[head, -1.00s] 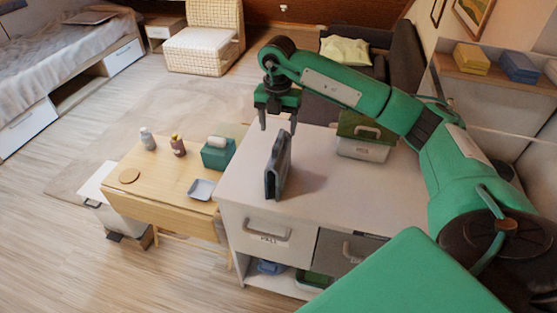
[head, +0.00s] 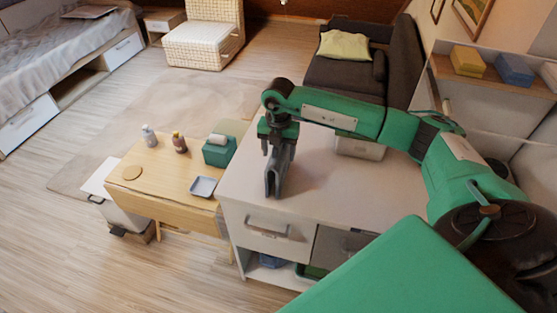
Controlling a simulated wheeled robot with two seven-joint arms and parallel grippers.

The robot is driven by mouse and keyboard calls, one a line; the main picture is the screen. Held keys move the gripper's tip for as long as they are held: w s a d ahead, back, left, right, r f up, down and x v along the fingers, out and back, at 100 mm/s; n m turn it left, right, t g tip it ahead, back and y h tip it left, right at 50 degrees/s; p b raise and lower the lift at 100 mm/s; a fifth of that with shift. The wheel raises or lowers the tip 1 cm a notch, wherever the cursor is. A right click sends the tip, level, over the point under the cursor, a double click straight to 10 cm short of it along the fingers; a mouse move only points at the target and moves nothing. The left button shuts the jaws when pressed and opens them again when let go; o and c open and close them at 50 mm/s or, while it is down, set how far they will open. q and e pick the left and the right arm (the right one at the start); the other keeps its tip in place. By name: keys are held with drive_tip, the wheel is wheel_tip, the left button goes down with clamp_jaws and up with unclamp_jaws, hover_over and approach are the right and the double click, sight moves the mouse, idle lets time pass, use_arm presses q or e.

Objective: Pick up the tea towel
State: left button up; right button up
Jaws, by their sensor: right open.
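A dark grey, upright, folded-looking thing (head: 277,178), which may be the tea towel, stands on the white cabinet top (head: 340,185). My right gripper (head: 279,152) points down at its upper end, with its open fingers around or just beside the top. Whether the fingers touch it I cannot tell. My left gripper is not in view.
A box (head: 360,148) stands behind my right arm on the cabinet. To the left, a lower wooden table (head: 150,190) holds two bottles, a teal box (head: 218,152), a small tray (head: 202,187) and a round disc. The cabinet top's front right is clear.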

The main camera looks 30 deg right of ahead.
drive_tip(key=c, duration=1.1)
drive_tip(key=shift+r, duration=0.15)
